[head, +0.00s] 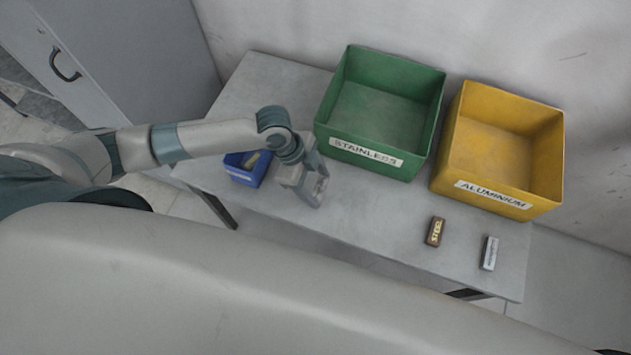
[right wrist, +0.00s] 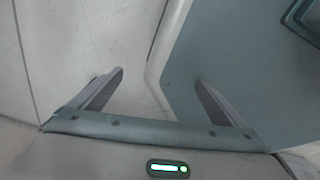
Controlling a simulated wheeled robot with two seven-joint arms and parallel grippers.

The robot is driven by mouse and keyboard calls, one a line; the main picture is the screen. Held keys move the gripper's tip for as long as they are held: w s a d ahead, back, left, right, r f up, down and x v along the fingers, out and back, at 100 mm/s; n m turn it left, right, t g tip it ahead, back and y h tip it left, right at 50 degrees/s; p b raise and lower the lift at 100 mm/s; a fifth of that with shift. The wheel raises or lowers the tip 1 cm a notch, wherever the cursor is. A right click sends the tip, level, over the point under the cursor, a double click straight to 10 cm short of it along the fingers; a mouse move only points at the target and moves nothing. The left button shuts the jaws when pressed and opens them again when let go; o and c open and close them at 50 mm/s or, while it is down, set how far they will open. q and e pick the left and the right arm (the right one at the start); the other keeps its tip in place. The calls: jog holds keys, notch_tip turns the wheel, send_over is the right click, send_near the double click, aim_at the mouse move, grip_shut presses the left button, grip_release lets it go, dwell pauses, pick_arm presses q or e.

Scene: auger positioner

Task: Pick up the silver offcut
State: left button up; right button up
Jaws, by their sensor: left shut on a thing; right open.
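My left gripper (head: 314,194) is over the table, between the blue bin and the green bin. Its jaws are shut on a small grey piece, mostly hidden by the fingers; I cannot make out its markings. A silver block (head: 489,253) with a dark-lettered label lies near the table's right end, well apart from this gripper. A brown block (head: 435,231) with a yellow label lies to its left. A dull grey-olive piece (head: 252,160) leans in the blue bin (head: 243,177). My right gripper (right wrist: 158,78) is open and empty in the right wrist view.
The green bin (head: 367,157), labelled STAINLESS, and the yellow bin (head: 493,196), labelled ALUMINIUM, stand along the back of the grey table (head: 375,213). The table in front of the green bin is clear. A grey cabinet (head: 130,50) stands at the back left.

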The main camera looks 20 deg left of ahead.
pick_arm(q)
jog(key=s+d+r+b, duration=0.1)
jog(key=s+d+r, duration=0.3)
jog(key=s+r, duration=0.2)
jog(key=shift+s+d, duration=0.2)
jog(key=shift+s, duration=1.05)
pick_arm(e)
jog(key=shift+t, duration=0.7)
jog(key=w, duration=0.1)
jog(key=w+a, duration=0.1)
jog(key=w, duration=0.1)
jog(key=w+a, duration=0.1)
jog(key=w, duration=0.1)
jog(key=shift+r, duration=0.15)
jog(key=shift+s, duration=0.1)
